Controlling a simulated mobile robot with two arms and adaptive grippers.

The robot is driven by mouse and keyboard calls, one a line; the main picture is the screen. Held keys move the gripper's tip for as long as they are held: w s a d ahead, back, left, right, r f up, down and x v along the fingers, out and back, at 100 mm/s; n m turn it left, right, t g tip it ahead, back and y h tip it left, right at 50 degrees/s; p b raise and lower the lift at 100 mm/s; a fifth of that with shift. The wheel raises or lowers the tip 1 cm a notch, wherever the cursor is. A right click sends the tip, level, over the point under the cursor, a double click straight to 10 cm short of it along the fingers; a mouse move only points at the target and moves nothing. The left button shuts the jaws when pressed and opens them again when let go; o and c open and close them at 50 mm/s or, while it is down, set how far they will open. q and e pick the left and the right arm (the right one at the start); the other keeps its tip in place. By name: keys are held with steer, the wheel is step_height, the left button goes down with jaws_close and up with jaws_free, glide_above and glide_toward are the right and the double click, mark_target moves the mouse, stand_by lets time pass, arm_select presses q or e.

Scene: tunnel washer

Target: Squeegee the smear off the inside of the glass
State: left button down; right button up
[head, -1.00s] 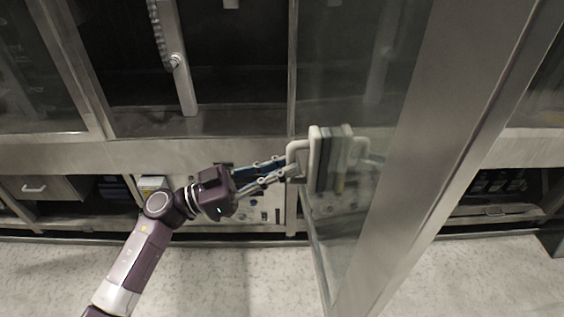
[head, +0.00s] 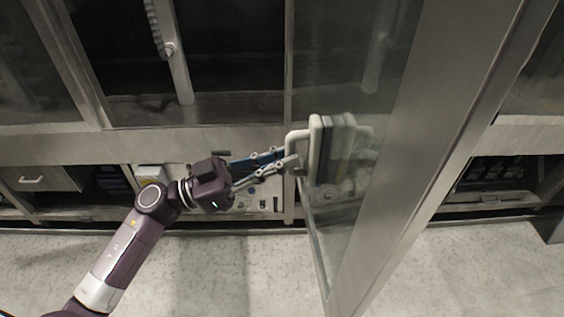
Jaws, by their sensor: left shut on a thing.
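My left gripper (head: 287,160) is shut on the handle of a pale squeegee (head: 316,150) with a looped grip. The squeegee's head is upright, at or very near the inside face of the open door's glass (head: 350,225). I cannot tell for sure whether it touches. A grey double of the squeegee shows in the glass just right of it, like a reflection. I cannot make out the smear. My right gripper does not show.
The door's wide metal frame (head: 440,150) stands at the right. Behind is the washer's dark opening with a metal spray arm (head: 180,75). A drawer (head: 35,178) is at the lower left. The speckled floor (head: 220,275) is clear.

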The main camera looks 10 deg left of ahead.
arm_select(q)
steer(key=shift+w+a+b, duration=0.55)
steer(key=shift+w+a, duration=1.4)
steer(key=shift+w, duration=3.15)
steer(key=shift+s+d+r+p, duration=0.25)
steer(key=shift+s+d, duration=0.45)
steer(key=shift+s, duration=1.15)
steer(key=shift+s+d+r+p, duration=0.15)
steer(key=shift+s+d, duration=0.55)
steer(key=shift+s, duration=1.15)
steer(key=shift+s+d+r+p, duration=0.25)
steer(key=shift+s+d, duration=0.45)
steer(key=shift+s, duration=1.15)
steer(key=shift+w, duration=0.1)
steer(key=shift+a, duration=0.15)
